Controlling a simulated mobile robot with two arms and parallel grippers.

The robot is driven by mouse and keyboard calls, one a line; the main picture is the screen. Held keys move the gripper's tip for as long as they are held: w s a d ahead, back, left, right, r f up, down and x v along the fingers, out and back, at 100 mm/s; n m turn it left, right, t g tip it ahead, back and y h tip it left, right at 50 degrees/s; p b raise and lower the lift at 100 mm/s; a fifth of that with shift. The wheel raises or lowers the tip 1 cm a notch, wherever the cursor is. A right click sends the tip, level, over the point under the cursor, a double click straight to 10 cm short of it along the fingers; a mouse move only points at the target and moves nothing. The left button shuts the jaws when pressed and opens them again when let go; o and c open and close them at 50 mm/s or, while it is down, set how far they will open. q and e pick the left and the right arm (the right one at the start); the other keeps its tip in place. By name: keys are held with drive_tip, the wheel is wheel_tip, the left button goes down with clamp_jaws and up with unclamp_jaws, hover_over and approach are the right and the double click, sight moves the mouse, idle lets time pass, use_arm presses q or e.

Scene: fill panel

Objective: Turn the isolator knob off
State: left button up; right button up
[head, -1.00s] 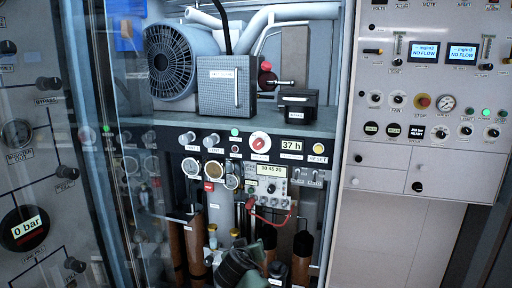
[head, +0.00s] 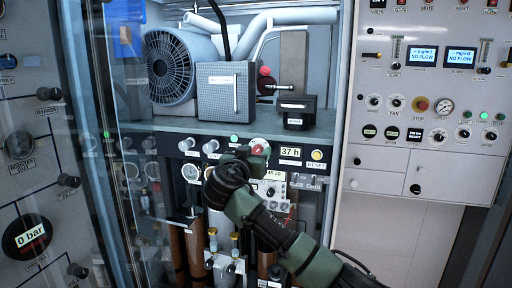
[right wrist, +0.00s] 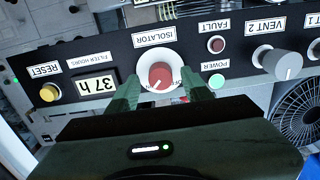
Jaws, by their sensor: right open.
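The isolator knob (right wrist: 160,76) is red on a round white dial, under an "ISOLATOR" label, on a black panel strip. It shows upside down in the right wrist view, between the fingers of my right gripper (right wrist: 168,88). The green fingers are apart, one on each side of the dial; whether they touch it I cannot tell. In the head view my right gripper (head: 256,152) is at the panel strip and hides most of the dial; a bit of the red knob (head: 257,148) shows. My left gripper is not in view.
Beside the dial are the "37 h" filter-hours display (right wrist: 96,86), the yellow reset button (right wrist: 49,92), the green power lamp (right wrist: 217,81) and the grey vent 2 knob (right wrist: 287,64). Above the strip is a shelf with a fan motor (head: 170,66). A glass door (head: 95,130) stands left.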

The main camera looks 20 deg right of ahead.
drive_tip(key=shift+w, duration=0.25)
drive_tip(key=shift+d, duration=0.1)
clamp_jaws()
